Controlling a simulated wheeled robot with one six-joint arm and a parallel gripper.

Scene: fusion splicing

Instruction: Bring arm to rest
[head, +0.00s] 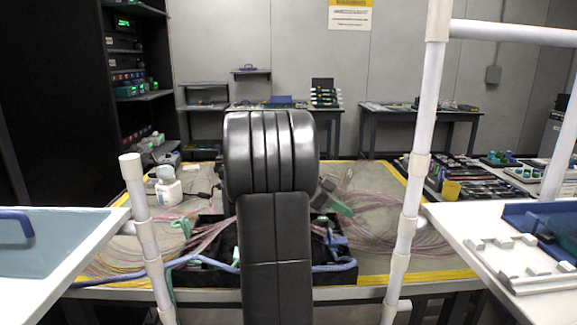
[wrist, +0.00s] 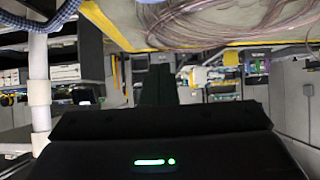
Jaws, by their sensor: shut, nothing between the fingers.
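My arm stands folded in the middle of the head view, its black links upright in front of the work table (head: 380,265). It hides the middle of the table, and I cannot make out the gripper in that view. In the wrist view my gripper (wrist: 158,76) shows as a dark housing with a green light and narrow dark fingers together, with nothing seen between them. The fingers point out over the room, apart from the table edge (wrist: 230,43) at the top of the picture.
Pink fibre bundles (head: 375,222) and a blue cable (head: 190,260) lie on the table. White posts (head: 410,190) flank my arm. Side trays (head: 60,255) stand close on both sides. A tool mat (head: 470,183) lies at right.

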